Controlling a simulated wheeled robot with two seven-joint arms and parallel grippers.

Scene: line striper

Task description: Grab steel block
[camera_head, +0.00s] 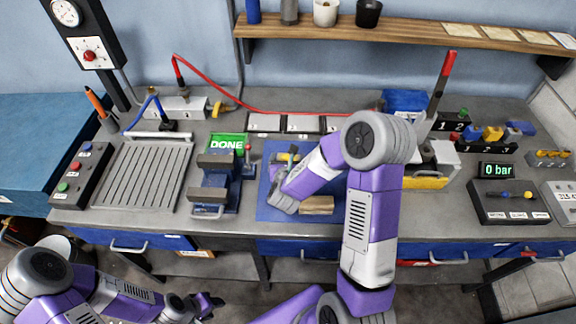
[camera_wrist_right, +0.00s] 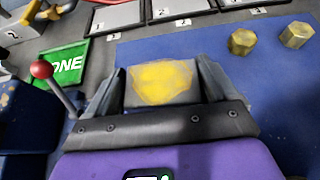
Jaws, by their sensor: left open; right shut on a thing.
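The steel block (camera_wrist_right: 160,84) is a grey block with a worn yellow patch on its face. In the right wrist view it sits between the two fingers of my right gripper (camera_wrist_right: 160,88), which is shut on it. It is over or on the blue mat (camera_wrist_right: 205,48); I cannot tell whether it touches the mat. In the head view my right forearm partly covers this area, and a small yellow patch (camera_head: 287,157) shows just beyond my wrist. My left gripper (camera_head: 207,303) is open and empty at the lower left, in front of the bench.
Two brass hex pieces (camera_wrist_right: 242,42) lie on the mat. A wooden block (camera_head: 316,205) lies near the mat's front edge. A blue vise (camera_head: 214,183) and a green DONE sign (camera_head: 228,145) stand left of the mat. A slotted plate (camera_head: 145,175) lies further left.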

